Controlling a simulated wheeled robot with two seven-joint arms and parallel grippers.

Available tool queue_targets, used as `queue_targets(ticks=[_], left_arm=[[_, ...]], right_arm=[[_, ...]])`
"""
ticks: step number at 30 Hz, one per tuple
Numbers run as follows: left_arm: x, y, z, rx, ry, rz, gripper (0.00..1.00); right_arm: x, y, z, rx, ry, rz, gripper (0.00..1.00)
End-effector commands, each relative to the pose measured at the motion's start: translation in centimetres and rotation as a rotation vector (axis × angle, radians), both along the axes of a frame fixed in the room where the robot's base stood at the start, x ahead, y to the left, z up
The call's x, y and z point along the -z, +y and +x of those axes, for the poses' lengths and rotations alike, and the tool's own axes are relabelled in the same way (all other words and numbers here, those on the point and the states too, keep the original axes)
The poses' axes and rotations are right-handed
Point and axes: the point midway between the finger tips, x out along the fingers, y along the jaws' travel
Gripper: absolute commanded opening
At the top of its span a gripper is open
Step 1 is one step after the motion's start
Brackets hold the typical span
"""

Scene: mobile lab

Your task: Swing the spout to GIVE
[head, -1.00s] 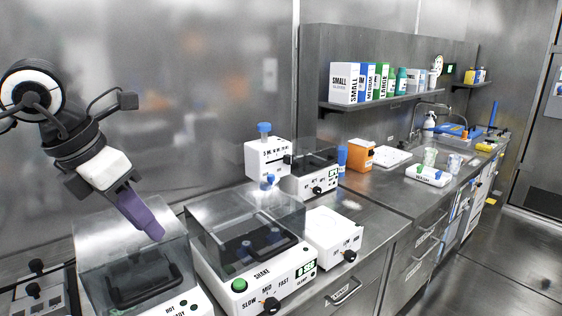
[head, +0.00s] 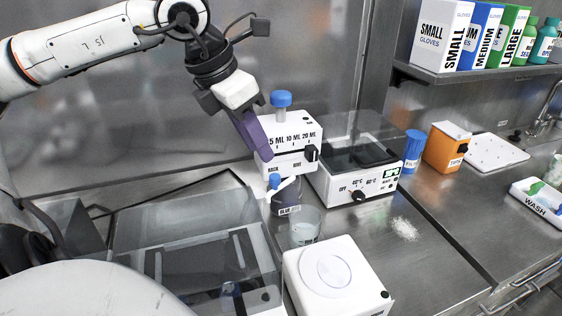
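The dispenser is a white box (head: 288,143) with a blue cap on top, a black knob on its right side and a scale reading 5, 10 and 20 ML. Its lower edge has small labels; the left one reads BACK, the right one seems to be GIVE. The white spout (head: 287,186), with a blue piece, sits below, nearer the BACK side. A dark bottle (head: 289,198) labelled BLUE stands underneath. My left gripper (head: 264,157) has purple fingers pointing down at the box's left front, above the spout. Contact and finger gap cannot be judged. My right gripper is out of view.
A clear beaker (head: 305,228) stands just in front of the bottle. A white device with a round plate (head: 335,275) is nearer. A clear-lidded heater (head: 358,175) stands right of the dispenser. White powder (head: 404,229) lies on the bench. A lidded shaker (head: 195,245) fills the lower left.

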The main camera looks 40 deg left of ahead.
Motion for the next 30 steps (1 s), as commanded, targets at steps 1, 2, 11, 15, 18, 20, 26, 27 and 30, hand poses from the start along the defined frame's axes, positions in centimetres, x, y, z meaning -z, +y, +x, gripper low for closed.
queue_targets(ticks=[1, 2, 11, 15, 18, 20, 26, 27, 30], left_arm=[[1.0, -0.1, 0.2, 0.001, 0.007, -0.001, 0.26], [1.5, -0.1, 0.4, 0.001, 0.007, -0.001, 0.26], [5.9, -0.4, 2.2, 0.0, 0.007, 0.001, 0.26], [7.0, -0.5, 2.7, 0.0, 0.004, 0.002, 0.26], [7.5, -0.5, 3.0, 0.0, 0.003, 0.001, 0.26], [7.6, -0.6, 3.0, 0.0, 0.002, -0.001, 0.26], [7.7, -0.6, 3.1, 0.0, 0.001, -0.001, 0.26], [7.7, -0.6, 3.1, 0.0, 0.001, -0.001, 0.26], [7.7, -0.6, 3.1, 0.0, 0.001, -0.001, 0.19]], right_arm=[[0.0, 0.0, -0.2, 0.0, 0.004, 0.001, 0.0], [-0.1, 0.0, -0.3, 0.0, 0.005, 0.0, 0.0], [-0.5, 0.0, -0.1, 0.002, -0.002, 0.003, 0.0], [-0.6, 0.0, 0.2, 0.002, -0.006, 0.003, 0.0], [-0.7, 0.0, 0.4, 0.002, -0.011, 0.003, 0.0], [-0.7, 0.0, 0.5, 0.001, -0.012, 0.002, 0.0], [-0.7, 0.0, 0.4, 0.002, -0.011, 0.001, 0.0], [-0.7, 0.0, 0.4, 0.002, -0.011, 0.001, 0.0], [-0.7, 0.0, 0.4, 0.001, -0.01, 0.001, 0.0]])
